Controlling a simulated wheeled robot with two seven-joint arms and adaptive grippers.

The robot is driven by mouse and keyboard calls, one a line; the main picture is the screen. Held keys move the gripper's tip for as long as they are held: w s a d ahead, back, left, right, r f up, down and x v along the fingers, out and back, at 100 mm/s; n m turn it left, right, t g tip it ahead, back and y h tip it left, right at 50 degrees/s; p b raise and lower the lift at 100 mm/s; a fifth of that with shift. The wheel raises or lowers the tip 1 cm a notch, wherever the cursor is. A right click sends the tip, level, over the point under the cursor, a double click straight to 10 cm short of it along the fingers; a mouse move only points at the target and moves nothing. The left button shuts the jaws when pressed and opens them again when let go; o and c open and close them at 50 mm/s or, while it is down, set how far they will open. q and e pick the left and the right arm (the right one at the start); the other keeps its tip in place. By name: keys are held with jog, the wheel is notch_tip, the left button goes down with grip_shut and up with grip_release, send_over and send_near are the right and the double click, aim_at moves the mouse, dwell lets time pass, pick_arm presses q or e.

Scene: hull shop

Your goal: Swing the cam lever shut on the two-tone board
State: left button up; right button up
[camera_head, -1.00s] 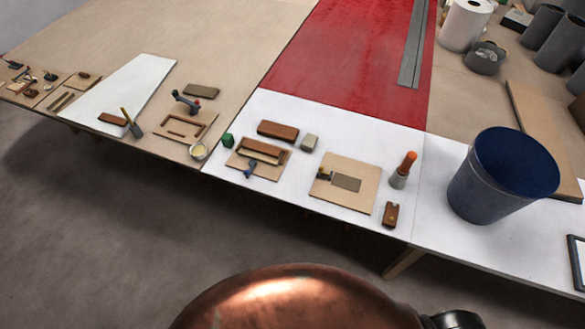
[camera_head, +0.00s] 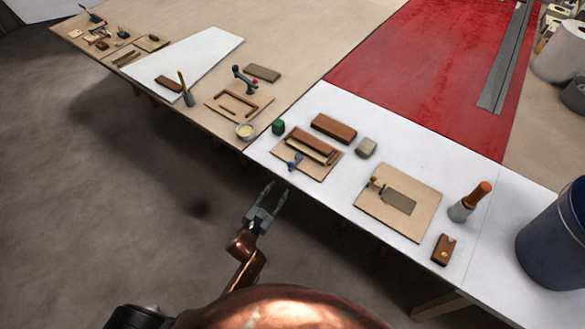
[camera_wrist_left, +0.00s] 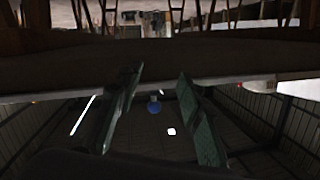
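A light board (camera_head: 320,174) lies near the front edge of the white table section. On it is a brown-and-cream block (camera_head: 313,145), apparently the two-tone piece. A small blue lever (camera_head: 295,161) stands out at the board's front left; its exact angle is too small to tell. My left gripper (camera_head: 277,189) is in front of the table edge, short of the blue lever and apart from it. Its two fingers are spread and empty. They also show spread in the left wrist view (camera_wrist_left: 158,95), facing the table's edge. My right gripper is not in view.
To the right are a board with a metal plate (camera_head: 398,202), an orange-handled tool (camera_head: 470,202) and a blue bucket (camera_head: 555,240). The table edge (camera_wrist_left: 160,68) crosses the left wrist view.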

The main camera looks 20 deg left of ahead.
pick_arm(q)
jog(key=t, duration=0.1)
send_near(290, 167)
jog(key=w, duration=0.4)
jog(key=shift+m+h, duration=0.4)
jog(key=w, duration=0.2)
jog(key=w+b, duration=0.1)
jog(key=w, duration=0.1)
jog(key=w+d+b, duration=0.1)
jog(key=w, duration=0.1)
jog(key=shift+w+d+f, duration=0.1)
jog(key=shift+w+f, duration=0.1)
jog(key=shift+f, duration=0.2)
jog(key=shift+w, duration=0.35)
jog(key=c, duration=0.8)
grip_shut()
